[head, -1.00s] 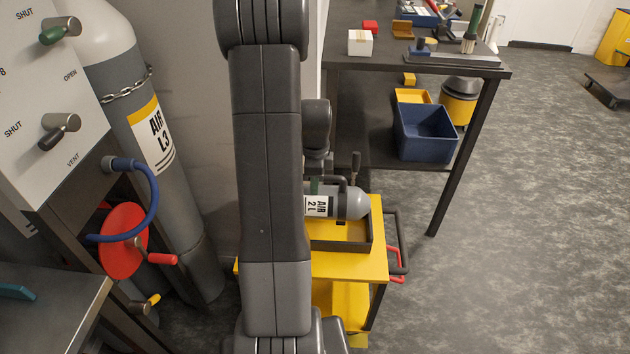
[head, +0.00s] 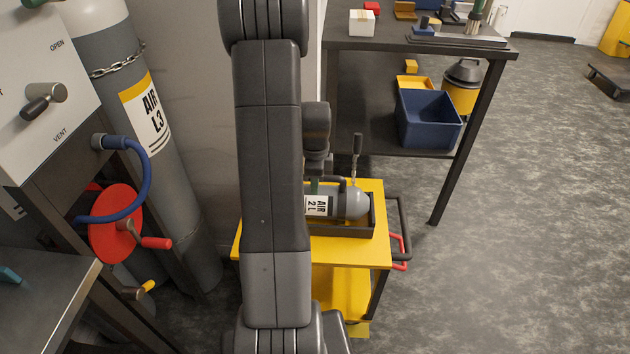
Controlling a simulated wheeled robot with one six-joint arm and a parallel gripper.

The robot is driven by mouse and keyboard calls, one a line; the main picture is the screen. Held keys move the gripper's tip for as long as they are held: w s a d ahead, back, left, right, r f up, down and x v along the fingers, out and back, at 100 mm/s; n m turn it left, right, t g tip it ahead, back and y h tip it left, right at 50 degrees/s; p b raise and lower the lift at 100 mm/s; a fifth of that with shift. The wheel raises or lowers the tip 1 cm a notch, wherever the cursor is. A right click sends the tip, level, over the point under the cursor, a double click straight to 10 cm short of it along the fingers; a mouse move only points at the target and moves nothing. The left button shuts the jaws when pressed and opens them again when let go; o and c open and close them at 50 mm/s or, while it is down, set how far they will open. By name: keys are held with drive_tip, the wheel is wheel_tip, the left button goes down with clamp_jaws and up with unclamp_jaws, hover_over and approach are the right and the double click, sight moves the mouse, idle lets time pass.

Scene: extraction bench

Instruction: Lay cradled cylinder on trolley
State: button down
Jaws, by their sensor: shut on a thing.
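The grey cylinder (head: 354,204) lies on its side with a white "AIR 2L" label, its rounded end to the right. A dark handle, perhaps of its cradle, shows over it. It is over or in the dark-rimmed tray (head: 345,231) on the yellow trolley (head: 376,252); I cannot tell whether it touches the tray floor. My gripper (head: 318,172) is at the cylinder's top left, shut on the cradled cylinder. My arm hides the fingertips and the cylinder's left end.
A tall chained AIR L3 cylinder (head: 190,215) and red hose reel (head: 115,225) stand left.

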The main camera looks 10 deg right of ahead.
drive_tip(key=shift+f+b, duration=0.3)
drive_tip(key=shift+f, duration=0.15)
idle(1.0)
drive_tip(key=c, duration=1.3)
unclamp_jaws()
drive_tip(key=shift+o, duration=0.2)
drive_tip(key=shift+s+f, duration=0.1)
drive_tip(key=shift+f, duration=0.05)
wheel_tip(320, 180, up, 14)
drive_tip(key=p, duration=0.2)
wheel_tip(320, 180, down, 14)
drive_tip(key=shift+r+b, duration=0.1)
drive_tip(key=shift+b, duration=0.85)
drive_tip(key=shift+r, duration=0.15)
